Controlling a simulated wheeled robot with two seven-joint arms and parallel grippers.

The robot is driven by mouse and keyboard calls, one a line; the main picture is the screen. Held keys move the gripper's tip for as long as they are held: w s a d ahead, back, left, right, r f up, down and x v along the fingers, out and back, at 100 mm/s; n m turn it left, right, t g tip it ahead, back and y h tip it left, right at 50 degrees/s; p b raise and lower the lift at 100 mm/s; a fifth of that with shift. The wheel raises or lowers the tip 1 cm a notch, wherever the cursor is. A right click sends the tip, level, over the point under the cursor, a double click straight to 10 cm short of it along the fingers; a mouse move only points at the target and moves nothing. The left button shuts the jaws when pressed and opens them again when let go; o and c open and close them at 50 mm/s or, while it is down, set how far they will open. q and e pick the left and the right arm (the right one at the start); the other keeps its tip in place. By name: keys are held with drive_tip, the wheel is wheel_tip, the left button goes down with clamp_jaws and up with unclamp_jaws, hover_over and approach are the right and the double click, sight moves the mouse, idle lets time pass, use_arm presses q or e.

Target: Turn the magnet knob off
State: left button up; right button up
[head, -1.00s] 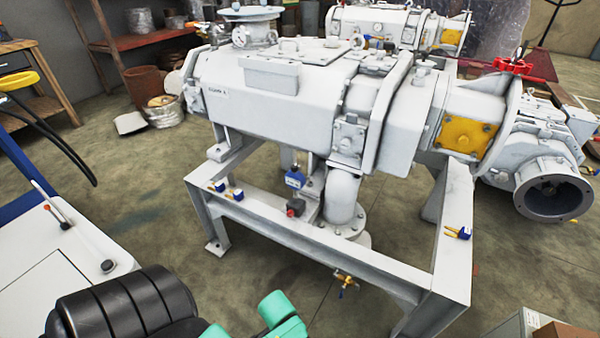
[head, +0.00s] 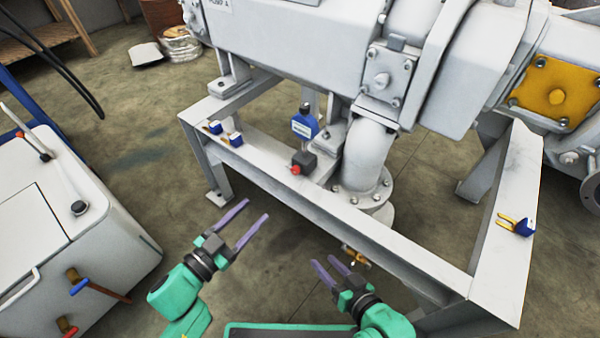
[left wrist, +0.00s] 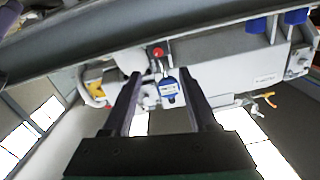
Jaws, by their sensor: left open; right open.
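A blue device with a pale label (head: 304,123) stands behind the front beam of the white machine frame. Just in front of it is a small dark box (head: 304,160) with a red round knob (head: 296,169). I cannot tell which of these is the magnet knob. My left gripper (head: 257,209) is open and empty, in front of and below the beam, apart from both. In the left wrist view, the blue device (left wrist: 168,88) and red knob (left wrist: 158,52) appear between the open fingers (left wrist: 160,73). My right gripper (head: 322,260) is open near a brass valve (head: 356,257).
The white frame's front beam (head: 400,255) runs across in front of my grippers. A white flanged pipe (head: 366,160) stands right of the dark box. A white cabinet (head: 90,250) is at left.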

sight(294, 172)
use_arm(q)
drive_tip(key=b+x, duration=0.1)
drive_tip(key=x, duration=0.3)
drive_tip(key=b+x, duration=0.1)
drive_tip(key=x, duration=0.9)
drive_tip(key=shift+d+r+b, duration=0.35)
drive_tip(key=shift+b, duration=0.05)
drive_tip(key=shift+s, duration=0.1)
clamp_jaws()
use_arm(e)
wheel_tip(294, 172, down, 3)
drive_tip(key=shift+s+a+f+t, duration=0.1)
drive_tip(key=shift+a+t, duration=0.05)
drive_tip(key=shift+t, duration=0.15)
